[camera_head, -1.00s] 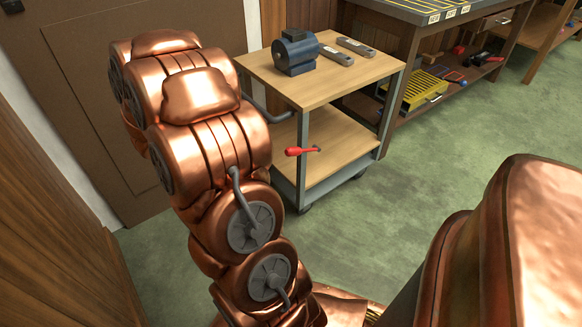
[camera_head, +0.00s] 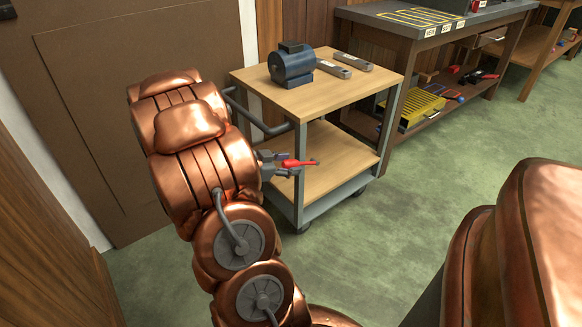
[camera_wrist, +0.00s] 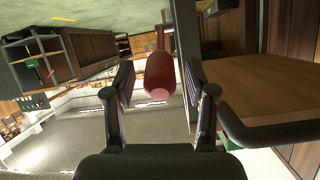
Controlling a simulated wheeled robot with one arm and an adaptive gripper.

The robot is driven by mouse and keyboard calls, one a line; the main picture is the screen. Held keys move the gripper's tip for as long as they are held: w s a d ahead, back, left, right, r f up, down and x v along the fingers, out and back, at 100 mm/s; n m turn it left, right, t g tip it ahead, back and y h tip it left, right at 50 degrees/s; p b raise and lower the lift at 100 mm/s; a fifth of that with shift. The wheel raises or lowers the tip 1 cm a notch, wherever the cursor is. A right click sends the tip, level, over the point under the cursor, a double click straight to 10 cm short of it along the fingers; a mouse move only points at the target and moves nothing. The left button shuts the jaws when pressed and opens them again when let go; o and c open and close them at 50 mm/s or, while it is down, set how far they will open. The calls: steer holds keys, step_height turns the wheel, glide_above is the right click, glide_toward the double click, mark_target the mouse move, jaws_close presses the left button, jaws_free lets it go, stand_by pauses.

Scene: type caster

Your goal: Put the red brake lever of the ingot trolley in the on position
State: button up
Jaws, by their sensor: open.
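The ingot trolley (camera_head: 299,213) has two wooden shelves on a grey frame with a push handle at its left end. The red brake lever (camera_head: 297,163) sticks out at the trolley's near corner post, between the two shelves, and lies about level. My gripper (camera_head: 283,164) is at the lever's red grip. In the wrist view my gripper (camera_wrist: 159,88) is open, with one finger on each side of the rounded end of the red lever (camera_wrist: 160,78). Gaps show between the grip and the fingers. The lever's pivot is hidden in the wrist view.
A dark blue motor (camera_head: 291,64) and two grey metal bars (camera_head: 330,67) lie on the trolley's top shelf. A workbench (camera_head: 425,30) with a yellow crate (camera_head: 422,106) below stands behind at right. Green floor (camera_head: 400,215) is clear in front. The trolley's handle (camera_head: 262,128) is close to my arm.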

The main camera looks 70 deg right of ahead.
steer(key=shift+s+d+f, duration=0.25)
steer(key=shift+s+d, duration=0.05)
steer(key=shift+d, duration=0.2)
jaws_close()
stand_by(0.3)
